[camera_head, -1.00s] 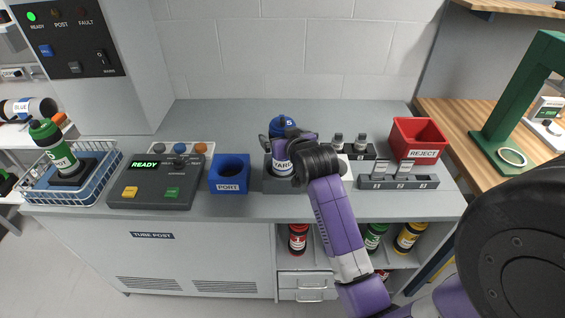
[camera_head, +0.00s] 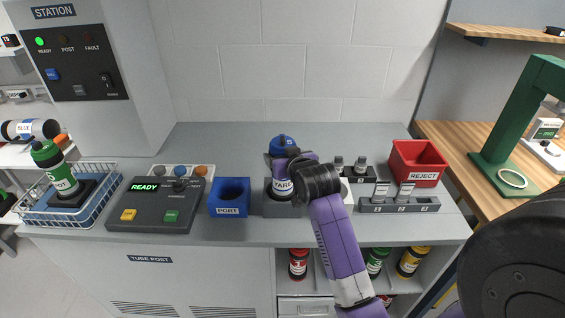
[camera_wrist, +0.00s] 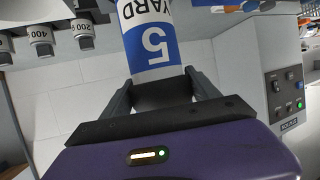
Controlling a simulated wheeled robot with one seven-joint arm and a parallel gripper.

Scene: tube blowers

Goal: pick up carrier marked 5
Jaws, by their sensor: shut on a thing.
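The carrier marked 5 (camera_head: 283,187) has a blue cap and a white band reading YARD. It stands upright at the grey holder (camera_head: 287,209), right of the blue port. I cannot tell whether its base still touches the holder. My gripper (camera_head: 290,167) is shut on it just below the cap and partly hides it. In the wrist view the carrier (camera_wrist: 152,38) shows its white 5 on blue, between the two dark fingers of my gripper (camera_wrist: 160,88).
The blue PORT block (camera_head: 229,211) and the READY control panel (camera_head: 155,204) stand to the left. Racks of small weights (camera_head: 400,206) and the red REJECT bin (camera_head: 416,176) are on the right. A wire basket (camera_head: 90,207) holds a green carrier. Bare counter lies behind.

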